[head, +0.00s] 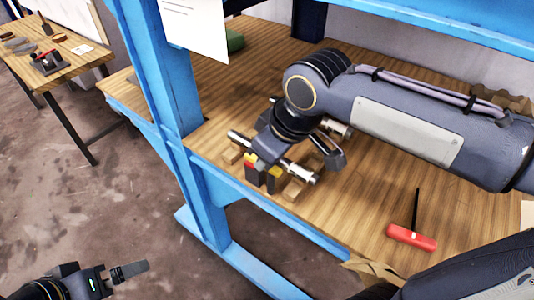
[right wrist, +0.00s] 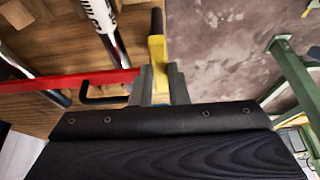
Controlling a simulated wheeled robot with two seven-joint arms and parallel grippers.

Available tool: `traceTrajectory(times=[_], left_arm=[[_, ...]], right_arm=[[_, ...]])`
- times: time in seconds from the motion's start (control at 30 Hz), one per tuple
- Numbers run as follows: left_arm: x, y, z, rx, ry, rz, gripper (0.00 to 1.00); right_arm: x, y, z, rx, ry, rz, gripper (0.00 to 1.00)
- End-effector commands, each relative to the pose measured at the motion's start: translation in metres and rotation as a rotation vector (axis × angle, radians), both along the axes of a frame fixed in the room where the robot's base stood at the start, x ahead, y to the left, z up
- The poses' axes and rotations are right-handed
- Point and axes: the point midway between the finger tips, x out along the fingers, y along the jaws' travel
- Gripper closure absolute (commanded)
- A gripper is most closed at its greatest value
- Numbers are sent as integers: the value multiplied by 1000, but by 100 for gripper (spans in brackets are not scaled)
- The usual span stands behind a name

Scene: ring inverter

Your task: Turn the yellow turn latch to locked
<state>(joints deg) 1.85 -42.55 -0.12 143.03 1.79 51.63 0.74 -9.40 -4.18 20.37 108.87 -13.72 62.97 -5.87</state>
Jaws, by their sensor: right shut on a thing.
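The yellow turn latch (right wrist: 157,55) stands between my right gripper's fingers (right wrist: 160,88) in the right wrist view, its upper part reaching past the fingertips. The right gripper is shut on it. In the head view my right gripper (head: 262,178) is at the bench's front edge, with small yellow and red parts showing beside its fingers. The wrist hides much of the latch there. My left gripper (head: 128,271) is at the lower left over the floor, away from the bench. It is seen edge-on, so its opening is unclear.
Metal cylinders (head: 301,173) on wooden blocks lie around my right gripper on the bench. A red bar (right wrist: 80,80) runs left of the latch. A red-handled tool (head: 411,237) lies to the right. A blue post (head: 165,70) rises at the left. A second table (head: 60,60) holds tools.

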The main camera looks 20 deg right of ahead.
Motion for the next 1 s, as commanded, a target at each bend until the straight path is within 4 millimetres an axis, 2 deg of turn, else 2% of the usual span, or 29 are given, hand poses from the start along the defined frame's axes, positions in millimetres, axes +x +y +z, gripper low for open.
traceTrajectory(times=[0.4,0.43,0.6,1.0], left_arm=[[0,0,0,0,0,0,0],[0,0,0,0,0,0,0],[0,0,0,0,0,0,0],[0,0,0,0,0,0,0]], right_arm=[[0,0,0,0,1,-12,100],[0,-1,0,0,1,-12,84],[0,0,0,0,1,-10,64],[0,0,1,0,0,-9,64]])
